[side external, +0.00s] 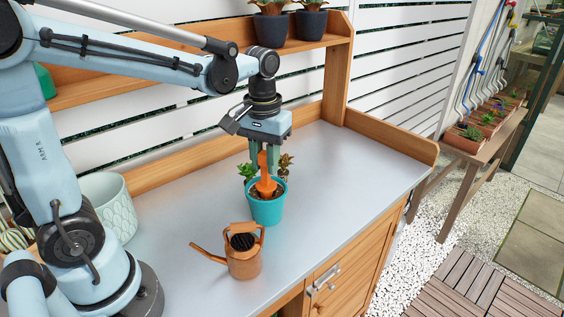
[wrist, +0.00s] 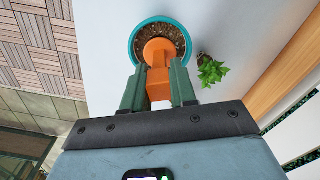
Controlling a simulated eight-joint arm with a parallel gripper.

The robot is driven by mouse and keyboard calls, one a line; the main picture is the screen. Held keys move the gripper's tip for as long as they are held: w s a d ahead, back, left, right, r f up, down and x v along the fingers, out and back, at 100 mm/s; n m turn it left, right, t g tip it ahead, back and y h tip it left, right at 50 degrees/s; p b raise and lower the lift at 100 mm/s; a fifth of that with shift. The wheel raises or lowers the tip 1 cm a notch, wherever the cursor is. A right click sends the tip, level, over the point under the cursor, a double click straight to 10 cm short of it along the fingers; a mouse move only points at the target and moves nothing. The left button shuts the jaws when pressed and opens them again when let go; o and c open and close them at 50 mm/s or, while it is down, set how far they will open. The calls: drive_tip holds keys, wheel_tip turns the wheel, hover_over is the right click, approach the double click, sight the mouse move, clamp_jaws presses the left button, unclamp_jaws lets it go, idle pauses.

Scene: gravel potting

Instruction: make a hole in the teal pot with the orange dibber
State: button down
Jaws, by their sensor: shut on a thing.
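The teal pot (side external: 267,210) stands upright on the grey bench top, toward its right part. In the wrist view the teal pot (wrist: 134,44) shows from above, with brown gravelly fill (wrist: 165,31) inside its rim. My gripper (side external: 264,168) is directly above the pot, pointing down. It is shut on the orange dibber (side external: 266,187), which also shows between the green fingers in the wrist view (wrist: 159,80). The dibber's lower end is at the pot's opening. Its tip is hidden, so I cannot tell how deep it reaches.
A copper watering can (side external: 243,260) stands in front of the pot. Small green plants (side external: 247,172) are close behind it. A pale patterned planter (side external: 112,205) is at the left. A wooden shelf (side external: 330,42) holds dark pots above. The bench top (side external: 345,180) is clear to the right.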

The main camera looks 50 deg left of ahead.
drive_tip(key=shift+f, duration=0.65)
idle(2.4)
drive_tip(key=shift+r, duration=0.15)
drive_tip(key=shift+r, duration=3.6)
